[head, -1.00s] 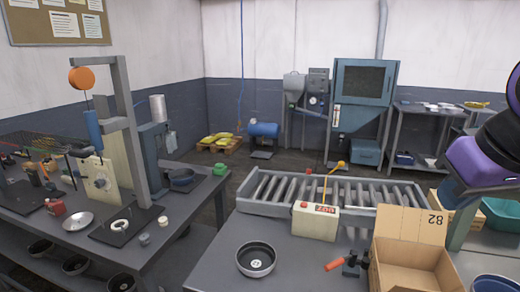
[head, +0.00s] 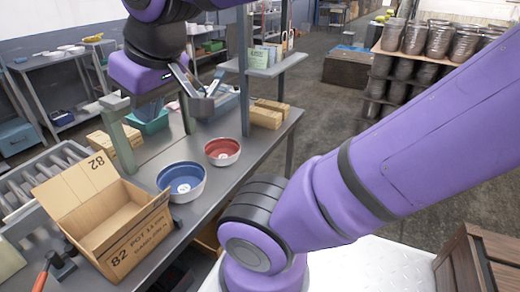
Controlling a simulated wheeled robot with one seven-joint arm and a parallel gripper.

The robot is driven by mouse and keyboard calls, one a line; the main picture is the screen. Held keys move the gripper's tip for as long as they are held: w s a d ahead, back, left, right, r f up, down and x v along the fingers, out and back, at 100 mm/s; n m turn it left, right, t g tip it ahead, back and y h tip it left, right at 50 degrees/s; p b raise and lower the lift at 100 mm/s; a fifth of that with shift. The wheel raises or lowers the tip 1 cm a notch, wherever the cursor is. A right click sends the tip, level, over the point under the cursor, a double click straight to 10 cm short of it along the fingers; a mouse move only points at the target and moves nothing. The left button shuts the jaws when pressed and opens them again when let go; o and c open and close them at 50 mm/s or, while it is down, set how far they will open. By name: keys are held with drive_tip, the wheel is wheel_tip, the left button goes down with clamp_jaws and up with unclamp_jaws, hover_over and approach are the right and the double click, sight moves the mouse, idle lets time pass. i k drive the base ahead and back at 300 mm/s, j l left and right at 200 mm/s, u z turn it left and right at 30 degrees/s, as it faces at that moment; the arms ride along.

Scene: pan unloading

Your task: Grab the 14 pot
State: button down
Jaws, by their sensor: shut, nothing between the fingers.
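A pot with a blue inside (head: 182,186) stands on the grey workbench, right of the cardboard box. A smaller pot with a red inside (head: 222,152) stands behind it to the right. Each has a small white label on its inner floor, too small to read, so I cannot tell which is 14. My gripper (head: 192,84) is in the air above and behind the pots, near a grey post. It is shut and empty, apart from both pots.
An open cardboard box (head: 112,229) marked 82 stands at the left front. A red-handled tool (head: 42,272) lies left of it. A teal bin (head: 150,123), small cartons (head: 266,116) and a raised shelf (head: 272,66) are farther back. Stacked pots (head: 425,38) stand at the right.

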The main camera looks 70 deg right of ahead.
sight(220, 152)
drive_tip(key=k+z, duration=0.1)
drive_tip(key=z, duration=0.7)
drive_tip(key=k+l+z, duration=0.1)
drive_tip(key=z, duration=0.3)
drive_tip(key=i+l+u, duration=0.25)
drive_tip(key=i+l, duration=0.25)
